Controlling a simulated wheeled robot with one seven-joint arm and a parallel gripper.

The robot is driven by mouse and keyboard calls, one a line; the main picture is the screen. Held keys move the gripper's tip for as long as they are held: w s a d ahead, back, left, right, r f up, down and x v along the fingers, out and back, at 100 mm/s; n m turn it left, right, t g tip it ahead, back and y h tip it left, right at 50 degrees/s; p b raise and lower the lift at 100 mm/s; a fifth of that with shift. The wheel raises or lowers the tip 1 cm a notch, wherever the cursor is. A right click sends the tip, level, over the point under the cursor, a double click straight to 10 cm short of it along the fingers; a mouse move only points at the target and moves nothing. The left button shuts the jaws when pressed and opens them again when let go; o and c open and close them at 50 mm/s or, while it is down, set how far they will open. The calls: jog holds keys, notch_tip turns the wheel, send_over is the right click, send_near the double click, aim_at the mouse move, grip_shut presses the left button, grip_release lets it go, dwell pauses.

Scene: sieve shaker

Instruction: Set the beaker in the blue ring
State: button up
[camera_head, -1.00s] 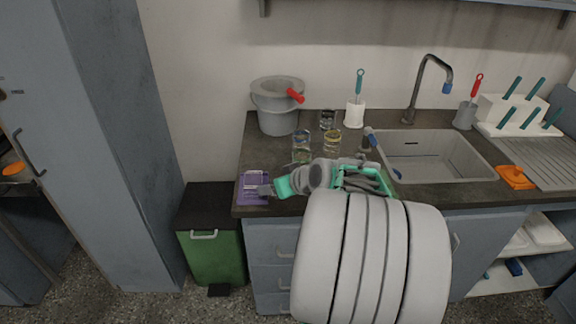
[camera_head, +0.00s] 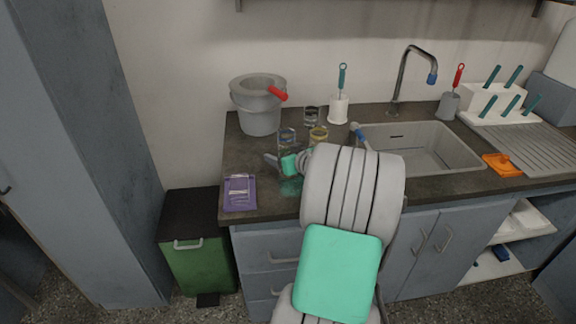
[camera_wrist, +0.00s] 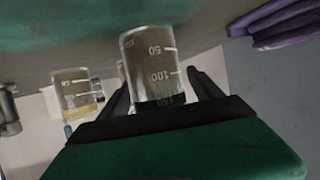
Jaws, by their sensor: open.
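A clear glass beaker (camera_head: 286,138) stands on the counter left of the sink; it also shows large in the wrist view (camera_wrist: 152,62), with white marks 50 and 100. My gripper (camera_head: 279,160) is low over the counter at this beaker. In the wrist view the two dark fingers (camera_wrist: 160,78) lie open on either side of it; contact cannot be told. The beaker's rim end is partly hidden by my gripper. A second beaker (camera_head: 318,135) with a yellow band stands just right; it also shows in the wrist view (camera_wrist: 78,92). I cannot make out a blue ring clearly.
A third glass (camera_head: 311,115) stands behind. A grey bucket (camera_head: 258,108) with a red handle is back left. A white brush holder (camera_head: 338,110) and the sink (camera_head: 425,147) are right. Bare counter lies between the clipboard and bucket.

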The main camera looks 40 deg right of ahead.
jog(key=shift+r, duration=0.1)
jog(key=c, duration=1.6)
